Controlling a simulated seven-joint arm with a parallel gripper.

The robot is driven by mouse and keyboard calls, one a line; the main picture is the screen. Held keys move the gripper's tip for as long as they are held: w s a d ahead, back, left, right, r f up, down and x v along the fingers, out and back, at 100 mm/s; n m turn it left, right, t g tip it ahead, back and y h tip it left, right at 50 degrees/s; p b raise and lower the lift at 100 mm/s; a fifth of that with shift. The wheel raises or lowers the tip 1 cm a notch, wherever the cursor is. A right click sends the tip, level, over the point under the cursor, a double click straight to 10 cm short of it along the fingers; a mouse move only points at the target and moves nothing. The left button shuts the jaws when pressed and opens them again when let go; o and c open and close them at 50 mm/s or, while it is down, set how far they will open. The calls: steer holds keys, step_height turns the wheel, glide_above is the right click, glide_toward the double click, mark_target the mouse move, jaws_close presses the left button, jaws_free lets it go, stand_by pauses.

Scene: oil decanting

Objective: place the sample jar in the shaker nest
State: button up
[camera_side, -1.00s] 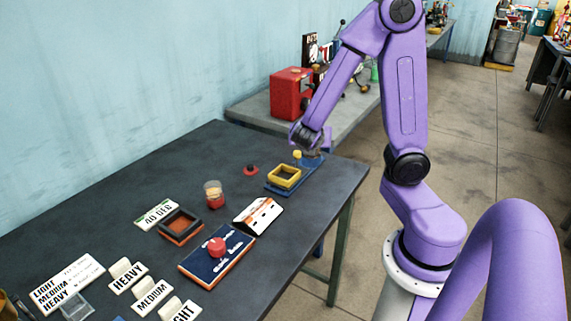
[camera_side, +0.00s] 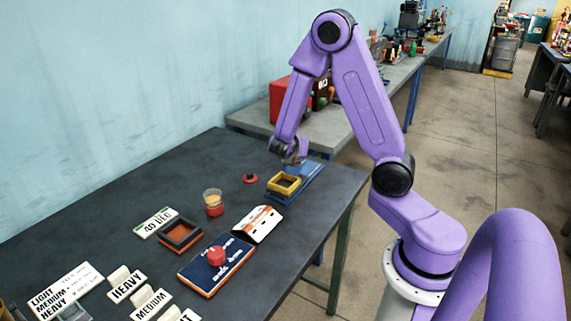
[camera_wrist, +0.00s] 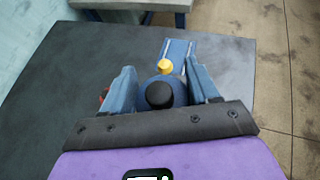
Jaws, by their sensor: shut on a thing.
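A clear jar (camera_side: 213,202), amber above and red below, stands upright on the dark table; I take it for the sample jar. The shaker's square yellow nest (camera_side: 284,184) sits on a blue base (camera_side: 308,176) near the table's far right. My gripper (camera_side: 294,156) is low over the far part of that base, behind the nest and well away from the jar. In the wrist view, my gripper (camera_wrist: 160,82) is shut on a round blue thing with a black top (camera_wrist: 160,95); I cannot tell what it is. A yellow ball (camera_wrist: 165,66) shows just beyond it.
A red button (camera_side: 250,178) lies left of the nest. A dark square holder (camera_side: 181,235), a white-orange card (camera_side: 258,224), a blue board with a red knob (camera_side: 215,265) and label blocks (camera_side: 127,284) fill the near table. A grey bench (camera_side: 345,128) stands behind.

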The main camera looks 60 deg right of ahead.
steer(key=shift+w+d+f, duration=0.25)
steer(key=shift+w+f, duration=0.35)
steer(key=shift+f, duration=0.7)
steer(key=shift+w+d+f, duration=0.3)
steer(key=shift+w+f, duration=0.35)
steer(key=shift+f, duration=0.7)
steer(key=shift+w+d+f, duration=0.25)
steer(key=shift+w+f, duration=0.35)
steer(key=shift+f, duration=0.7)
steer(key=shift+f, duration=0.15)
steer(key=o, duration=1.2)
